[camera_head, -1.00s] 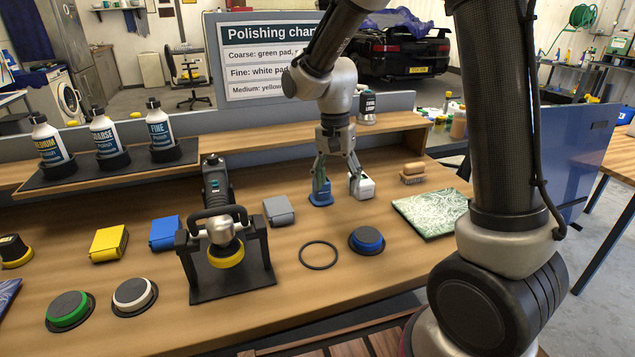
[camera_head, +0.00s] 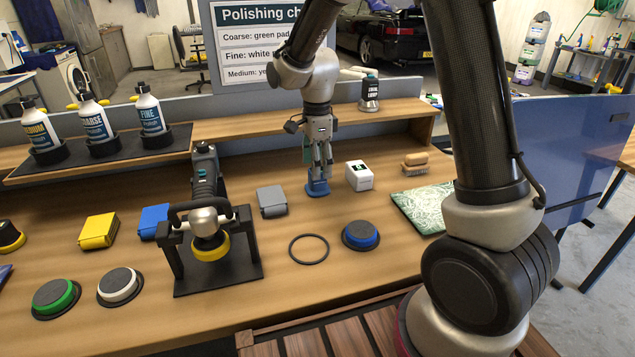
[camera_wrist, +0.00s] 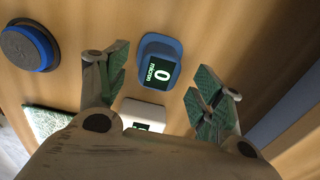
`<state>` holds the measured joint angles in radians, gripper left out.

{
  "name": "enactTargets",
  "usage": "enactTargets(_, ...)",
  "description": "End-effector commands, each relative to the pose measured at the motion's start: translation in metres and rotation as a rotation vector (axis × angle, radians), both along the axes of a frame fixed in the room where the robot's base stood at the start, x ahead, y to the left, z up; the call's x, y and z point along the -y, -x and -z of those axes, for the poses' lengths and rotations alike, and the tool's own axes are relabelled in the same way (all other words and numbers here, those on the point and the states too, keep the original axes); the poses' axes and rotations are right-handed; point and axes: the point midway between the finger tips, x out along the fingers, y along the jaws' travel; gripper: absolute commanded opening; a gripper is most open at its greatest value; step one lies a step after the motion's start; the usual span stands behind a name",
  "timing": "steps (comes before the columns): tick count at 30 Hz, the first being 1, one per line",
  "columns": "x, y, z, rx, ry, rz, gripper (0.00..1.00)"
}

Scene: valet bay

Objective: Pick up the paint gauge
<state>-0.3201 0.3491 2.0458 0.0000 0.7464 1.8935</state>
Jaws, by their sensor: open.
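The paint gauge is a small blue device with a dark display reading "0 micron" (camera_wrist: 156,72). In the head view it stands on the bench as a blue shape (camera_head: 318,188), partly hidden by my fingers. My gripper (camera_head: 320,165) points down just above it. In the wrist view my gripper (camera_wrist: 158,88) is open, with a finger to each side of the gauge and nothing held. I cannot tell whether a finger touches it.
A white box-shaped device (camera_head: 359,177) with a green display stands close right of the gauge. A grey block (camera_head: 272,201) is to its left. A blue pad (camera_head: 361,236) and black ring (camera_head: 308,249) lie in front. The raised shelf (camera_head: 270,133) runs behind.

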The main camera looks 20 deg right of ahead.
Motion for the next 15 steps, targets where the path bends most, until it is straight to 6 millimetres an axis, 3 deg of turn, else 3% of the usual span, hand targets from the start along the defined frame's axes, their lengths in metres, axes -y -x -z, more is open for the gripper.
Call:
enactTargets(9,0.002,0.001,0.046,-0.002,0.001,-0.002,0.67)
enactTargets(15,0.002,0.000,0.050,0.000,0.000,-0.002,0.67)
